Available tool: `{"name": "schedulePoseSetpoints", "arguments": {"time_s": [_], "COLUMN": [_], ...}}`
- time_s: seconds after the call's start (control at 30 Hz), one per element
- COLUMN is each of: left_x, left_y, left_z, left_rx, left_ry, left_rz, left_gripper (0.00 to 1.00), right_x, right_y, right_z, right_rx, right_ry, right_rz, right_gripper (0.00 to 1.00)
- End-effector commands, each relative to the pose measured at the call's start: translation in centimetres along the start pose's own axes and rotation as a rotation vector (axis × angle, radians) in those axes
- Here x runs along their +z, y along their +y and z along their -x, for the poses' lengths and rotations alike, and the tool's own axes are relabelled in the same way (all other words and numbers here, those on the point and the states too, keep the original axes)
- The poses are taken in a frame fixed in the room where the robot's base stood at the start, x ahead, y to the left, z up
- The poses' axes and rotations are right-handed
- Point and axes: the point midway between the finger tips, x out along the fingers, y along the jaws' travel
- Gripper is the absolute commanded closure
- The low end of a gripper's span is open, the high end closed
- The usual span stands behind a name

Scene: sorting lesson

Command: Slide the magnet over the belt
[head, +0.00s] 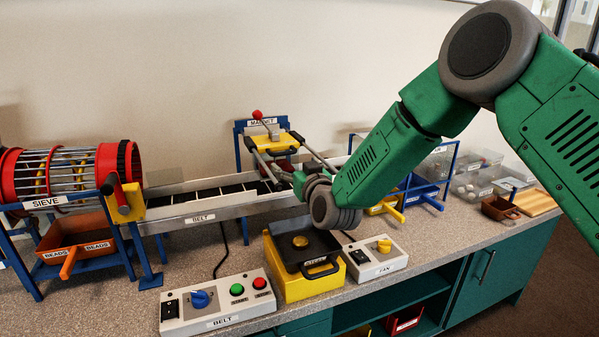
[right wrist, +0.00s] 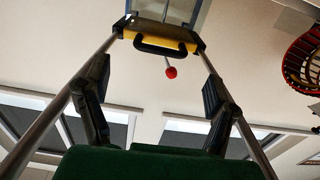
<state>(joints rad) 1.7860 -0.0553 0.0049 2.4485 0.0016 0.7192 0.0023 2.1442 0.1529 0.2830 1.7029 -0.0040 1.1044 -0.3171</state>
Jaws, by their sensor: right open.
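The magnet is a yellow carriage (head: 290,138) with a black handle on its front, on two metal rails at the back of the belt (head: 196,206). A red-knobbed lever (head: 257,115) stands behind it. My right gripper (head: 284,172) is at the front of the rails, over the belt, partly hidden by its own wrist. In the right wrist view its two dark fingers (right wrist: 155,78) are wide apart and empty. There the carriage's black handle (right wrist: 160,46) lies ahead of the fingertips, between them and apart from them. My left gripper is not in view.
A red sieve drum (head: 65,172) stands left, above an orange beads bin (head: 75,235). In front are the belt control box (head: 217,303), a yellow box with a black lid (head: 303,283) and the fan box (head: 376,262). Clear bins (head: 472,180) stand right.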

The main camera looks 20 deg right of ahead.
Motion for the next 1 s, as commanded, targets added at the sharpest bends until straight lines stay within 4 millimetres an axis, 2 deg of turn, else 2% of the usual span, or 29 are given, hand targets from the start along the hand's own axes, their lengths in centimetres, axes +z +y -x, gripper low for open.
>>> {"name": "schedulePoseSetpoints", "arguments": {"time_s": [0.1,0.27,0.77,0.87,1.0], "left_x": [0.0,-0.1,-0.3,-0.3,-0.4], "left_y": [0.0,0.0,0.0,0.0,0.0], "left_z": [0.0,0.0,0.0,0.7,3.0], "left_rx": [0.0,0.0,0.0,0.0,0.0], "left_ry": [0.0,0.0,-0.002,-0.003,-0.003], "left_rz": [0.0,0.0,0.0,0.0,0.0], "left_gripper": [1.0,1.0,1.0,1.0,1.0], "right_x": [0.1,0.1,0.0,-0.7,-3.0], "right_y": [0.0,0.1,0.0,0.0,0.0], "right_z": [1.7,2.8,3.0,3.0,3.0], "right_rx": [0.0,0.001,0.001,0.001,0.001], "right_ry": [-0.001,0.0,0.0,0.0,0.0], "right_rz": [-0.001,-0.001,0.0,0.0,0.0], "right_gripper": [0.22,0.22,0.22,0.22,0.22]}}
